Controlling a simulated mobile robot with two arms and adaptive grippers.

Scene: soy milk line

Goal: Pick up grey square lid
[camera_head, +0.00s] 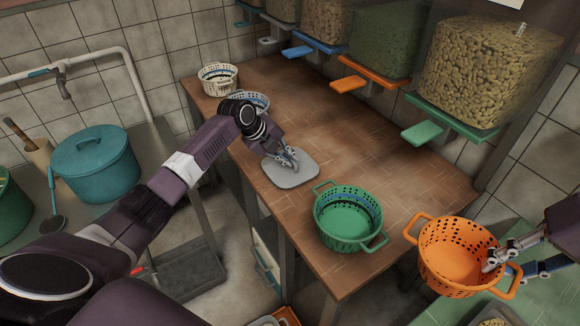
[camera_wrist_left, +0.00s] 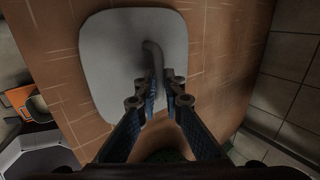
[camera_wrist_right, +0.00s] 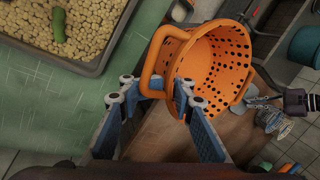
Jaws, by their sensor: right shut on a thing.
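The grey square lid (camera_head: 290,169) lies flat on the brown tiled worktop and has rounded corners. In the left wrist view the lid (camera_wrist_left: 105,55) fills the upper middle, with a curved grey handle (camera_wrist_left: 154,58) rising from it. My left gripper (camera_head: 288,160) is down at the lid. Its fingertips (camera_wrist_left: 159,92) stand on either side of the handle, but I cannot tell whether they press on it. My right gripper (camera_head: 492,263) is shut on the orange perforated basket (camera_head: 455,255) by its handle, also visible in the right wrist view (camera_wrist_right: 222,65).
A green basket (camera_head: 346,217) stands on the worktop (camera_head: 400,165) right of the lid. A white basket (camera_head: 217,78) and a blue-white one (camera_head: 250,101) stand at the far left. Bean dispensers line the back. A tray of beans (camera_wrist_right: 75,62) is beside the right gripper.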

